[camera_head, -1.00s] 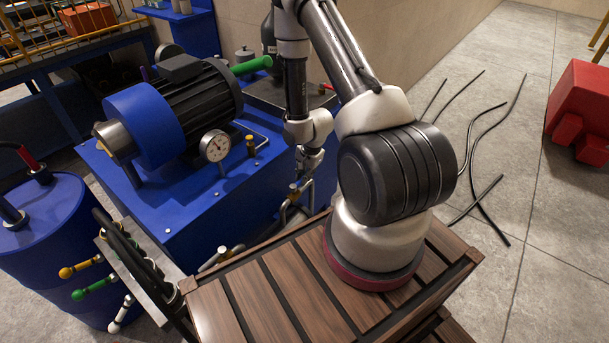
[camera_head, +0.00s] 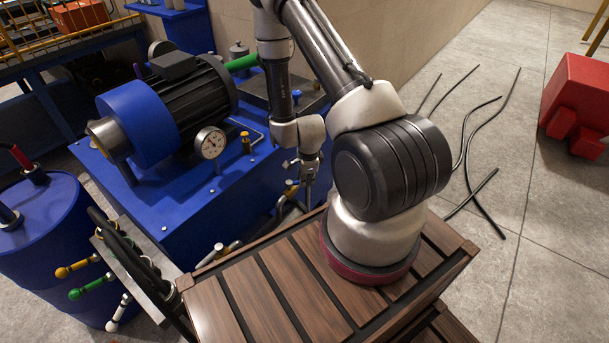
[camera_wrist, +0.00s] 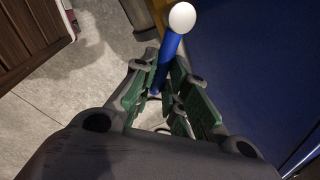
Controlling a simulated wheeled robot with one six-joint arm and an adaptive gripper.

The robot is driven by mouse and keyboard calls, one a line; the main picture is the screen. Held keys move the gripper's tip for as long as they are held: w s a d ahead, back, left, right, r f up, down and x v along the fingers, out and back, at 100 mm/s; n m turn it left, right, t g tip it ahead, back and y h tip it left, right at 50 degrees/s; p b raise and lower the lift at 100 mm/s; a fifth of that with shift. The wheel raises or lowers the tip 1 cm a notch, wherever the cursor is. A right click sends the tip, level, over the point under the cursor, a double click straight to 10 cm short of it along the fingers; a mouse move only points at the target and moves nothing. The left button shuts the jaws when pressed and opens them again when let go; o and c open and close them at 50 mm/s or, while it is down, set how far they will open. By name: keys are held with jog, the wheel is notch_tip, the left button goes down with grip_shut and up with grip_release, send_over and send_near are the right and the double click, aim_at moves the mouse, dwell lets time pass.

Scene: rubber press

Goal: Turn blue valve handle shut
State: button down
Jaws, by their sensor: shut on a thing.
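The blue valve handle (camera_wrist: 170,48) is a straight blue bar with a white ball (camera_wrist: 182,17) on its end. In the wrist view it lies between the green-padded fingers of my gripper (camera_wrist: 162,80), which is shut on it. The ball end sticks out beyond the fingers; the valve body is not clearly visible. In the head view my gripper (camera_head: 307,196) points down beside the right side of the blue machine base, above the pipes. The handle is too small and covered there to make out its angle.
A wooden slatted crate (camera_head: 215,305) stands close in front of the gripper. The blue machine base (camera_head: 190,215) carries a motor (camera_head: 185,95) and a gauge (camera_head: 211,143). Black hoses (camera_head: 480,130) and a red object (camera_head: 585,105) lie on the open floor at right.

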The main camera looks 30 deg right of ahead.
jog(key=s+a+m, duration=0.1)
jog(key=m, duration=0.2)
jog(key=s+a+m, duration=0.1)
jog(key=m, duration=0.2)
jog(key=s+a+m+g+h, duration=0.1)
jog(key=m, duration=0.3)
jog(key=shift+s+a, duration=0.1)
jog(key=shift+a, duration=0.3)
jog(key=c, duration=1.4)
grip_release()
jog(key=shift+a, duration=0.1)
jog(key=shift+c, duration=0.2)
notch_tip(320, 180, up, 12)
jog(key=a, duration=0.2)
jog(key=shift+s, duration=0.4)
jog(key=shift+a+f, duration=0.1)
